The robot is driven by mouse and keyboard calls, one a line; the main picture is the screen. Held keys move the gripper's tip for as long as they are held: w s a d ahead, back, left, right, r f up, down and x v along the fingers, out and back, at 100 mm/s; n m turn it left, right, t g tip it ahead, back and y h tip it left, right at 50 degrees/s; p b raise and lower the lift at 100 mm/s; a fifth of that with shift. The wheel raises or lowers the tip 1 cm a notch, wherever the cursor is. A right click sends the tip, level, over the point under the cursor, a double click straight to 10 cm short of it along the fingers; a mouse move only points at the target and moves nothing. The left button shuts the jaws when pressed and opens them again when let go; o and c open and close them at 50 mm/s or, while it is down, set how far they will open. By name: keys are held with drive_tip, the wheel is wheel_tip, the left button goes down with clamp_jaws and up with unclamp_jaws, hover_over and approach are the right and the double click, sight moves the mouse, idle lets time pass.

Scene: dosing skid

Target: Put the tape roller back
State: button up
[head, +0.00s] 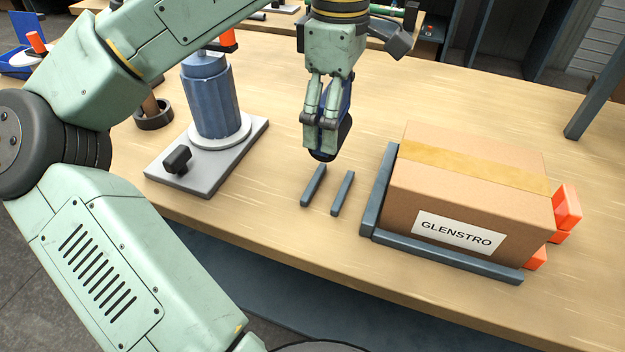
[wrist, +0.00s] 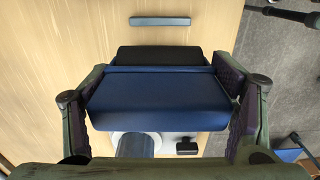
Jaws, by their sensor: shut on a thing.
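My gripper (head: 326,128) is shut on the tape roller (head: 345,118), which has a blue body and a black lower part. In the wrist view the roller (wrist: 155,95) lies crosswise between the two fingers. Two short grey bars, a left one (head: 313,186) and a right one (head: 342,193), lie side by side on the workbench (head: 265,200). The roller hangs just behind the bars' far ends in the head view; its height over the bench is hard to tell. One bar (wrist: 165,21) shows beyond the roller in the wrist view; I cannot see the other there.
A cardboard box (head: 470,195) labelled GLENSTRO sits against a grey corner fence (head: 378,200) at right, with orange blocks (head: 567,207) beside it. A blue cylinder (head: 212,95) stands on a grey plate (head: 205,165) at left. Bare bench lies around the bars.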

wheel_tip(320, 180, down, 9)
drive_tip(key=shift+f, duration=0.15)
idle(0.4)
drive_tip(key=shift+f, duration=0.1)
drive_tip(key=shift+f, duration=0.25)
drive_tip(key=o, duration=1.1)
wheel_tip(320, 180, up, 13)
drive_tip(key=shift+f, duration=0.1)
